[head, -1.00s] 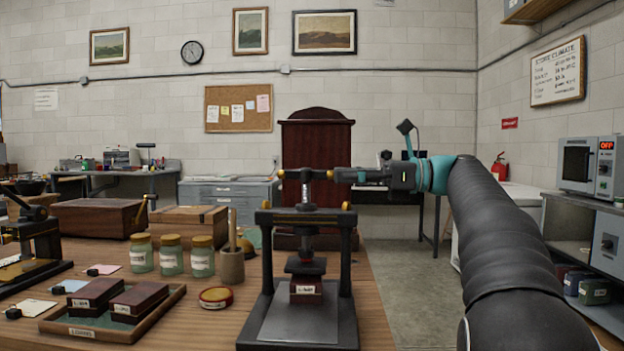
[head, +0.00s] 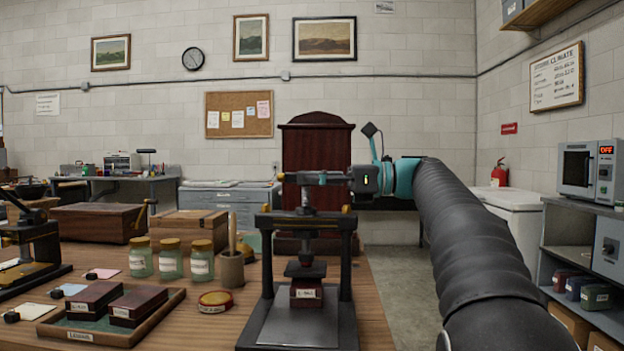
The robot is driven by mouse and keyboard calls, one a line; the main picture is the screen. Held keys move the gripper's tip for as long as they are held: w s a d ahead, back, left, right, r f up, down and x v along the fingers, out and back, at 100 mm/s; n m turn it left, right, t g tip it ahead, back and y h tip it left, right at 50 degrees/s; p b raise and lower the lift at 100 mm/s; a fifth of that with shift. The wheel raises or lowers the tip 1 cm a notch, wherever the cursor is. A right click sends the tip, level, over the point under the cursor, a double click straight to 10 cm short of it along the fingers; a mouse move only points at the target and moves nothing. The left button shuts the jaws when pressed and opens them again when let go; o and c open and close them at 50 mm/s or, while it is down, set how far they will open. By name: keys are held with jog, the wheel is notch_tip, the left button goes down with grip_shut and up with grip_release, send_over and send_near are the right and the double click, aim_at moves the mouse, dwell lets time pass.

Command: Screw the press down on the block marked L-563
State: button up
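The black press (head: 348,270) stands on the wooden table, with a dark red block (head: 306,294) upright on its base plate. The block's white label is too small to read surely. The press plate (head: 305,269) hangs just over the block; I cannot tell whether they touch. The screw (head: 305,200) rises through the crossbar to a horizontal handle with a brass knob (head: 280,177) at its left end. My gripper (head: 330,178) reaches in from the right at handle height and overlaps the handle's right part. Its fingers are too small to show whether they are closed on it.
Left of the press are a round red tin (head: 215,301), a cup with a stick (head: 231,270), several glass jars (head: 170,260) and a tray (head: 110,336) holding two dark red blocks. A second press (head: 35,245) stands far left. Floor is free right of the table.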

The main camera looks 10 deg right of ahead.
grip_shut()
jog(key=shift+m+t, duration=0.3)
jog(key=shift+t, duration=0.1)
jog(key=m+t+h, duration=0.1)
jog(key=t, duration=0.1)
jog(key=m+t+h, duration=0.4)
jog(key=shift+s+a+t, duration=0.25)
jog(key=shift+s+t, duration=0.1)
jog(key=shift+t, duration=0.05)
jog(key=m+t+h+p, duration=0.1)
jog(key=m+t+h, duration=0.2)
jog(key=h, duration=0.1)
jog(key=shift+a+m, duration=0.15)
jog(key=shift+m, duration=0.15)
jog(key=shift+m+t+h+p, duration=0.25)
jog(key=shift+m+t+h, duration=0.15)
jog(key=shift+m+h, duration=0.65)
jog(key=shift+m+t+h+p, duration=0.25)
jog(key=shift+m+t+h, duration=0.25)
jog(key=shift+h, duration=0.95)
jog(key=shift+m+h, duration=0.25)
jog(key=shift+h, duration=0.05)
jog(key=o, duration=0.9)
grip_release()
jog(key=shift+c, duration=0.2)
